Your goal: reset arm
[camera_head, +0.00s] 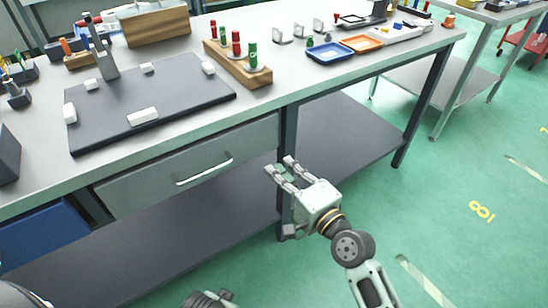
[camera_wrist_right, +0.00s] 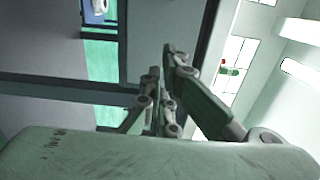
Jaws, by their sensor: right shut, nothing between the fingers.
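My right gripper (camera_head: 280,168) is in front of the workbench (camera_head: 300,92), below the tabletop edge and to the right of the grey drawer (camera_head: 195,165). Its fingers point toward the bench and hold nothing. In the right wrist view the fingers (camera_wrist_right: 160,75) are close together, with bench parts behind them.
On the bench are a black plate (camera_head: 180,100) with white blocks, a wooden rack (camera_head: 240,72) with red and green plugs, a blue tray (camera_head: 330,53) and an orange tray (camera_head: 362,43). A lower shelf (camera_head: 345,130) runs underneath. Green floor (camera_head: 450,240) at the right is clear.

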